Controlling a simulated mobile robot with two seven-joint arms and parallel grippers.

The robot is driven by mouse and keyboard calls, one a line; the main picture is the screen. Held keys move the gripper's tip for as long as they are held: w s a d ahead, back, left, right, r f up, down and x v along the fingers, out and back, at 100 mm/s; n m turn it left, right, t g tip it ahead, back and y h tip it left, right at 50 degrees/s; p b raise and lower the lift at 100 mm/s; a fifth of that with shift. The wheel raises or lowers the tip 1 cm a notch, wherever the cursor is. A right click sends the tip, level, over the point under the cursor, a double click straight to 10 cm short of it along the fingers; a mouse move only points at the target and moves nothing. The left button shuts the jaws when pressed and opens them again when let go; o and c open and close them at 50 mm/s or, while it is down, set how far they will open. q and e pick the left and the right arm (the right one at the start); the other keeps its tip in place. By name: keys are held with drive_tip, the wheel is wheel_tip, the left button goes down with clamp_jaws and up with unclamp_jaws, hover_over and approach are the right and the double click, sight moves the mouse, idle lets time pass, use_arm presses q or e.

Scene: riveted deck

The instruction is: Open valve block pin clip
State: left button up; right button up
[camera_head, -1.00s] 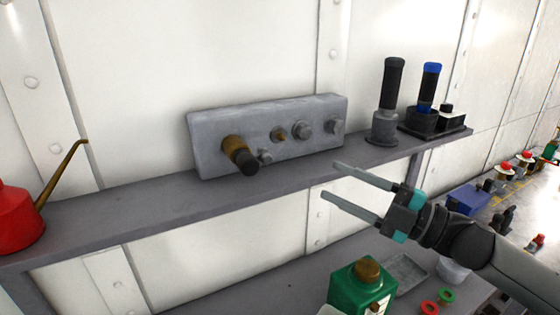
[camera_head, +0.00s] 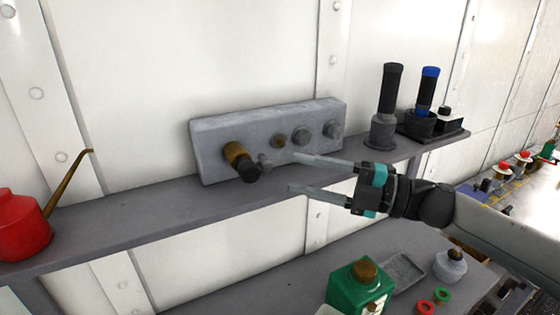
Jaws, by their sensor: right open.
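The grey valve block (camera_head: 222,137) sits on the shelf against the wall. A brass fitting with a black end (camera_head: 241,161) sticks out of its left part. Just right of it is a small grey knob (camera_head: 265,162), which may be the pin clip; I cannot tell. My right gripper (camera_head: 298,173) is open and empty, fingers pointing left, in front of the block's lower right part and the shelf edge. It looks apart from the block. My left gripper is out of view.
A red oil can (camera_head: 22,225) stands at the shelf's left end. A black-handled tool (camera_head: 389,105) and a blue-topped one (camera_head: 427,92) stand right of the block. Below are a green container (camera_head: 352,288), a grey tray (camera_head: 400,272) and rings (camera_head: 426,306).

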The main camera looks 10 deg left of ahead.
sight(271, 167)
drive_tip(key=x, duration=0.5)
drive_tip(key=shift+p, duration=0.4)
drive_tip(key=shift+d, duration=0.1)
clamp_jaws()
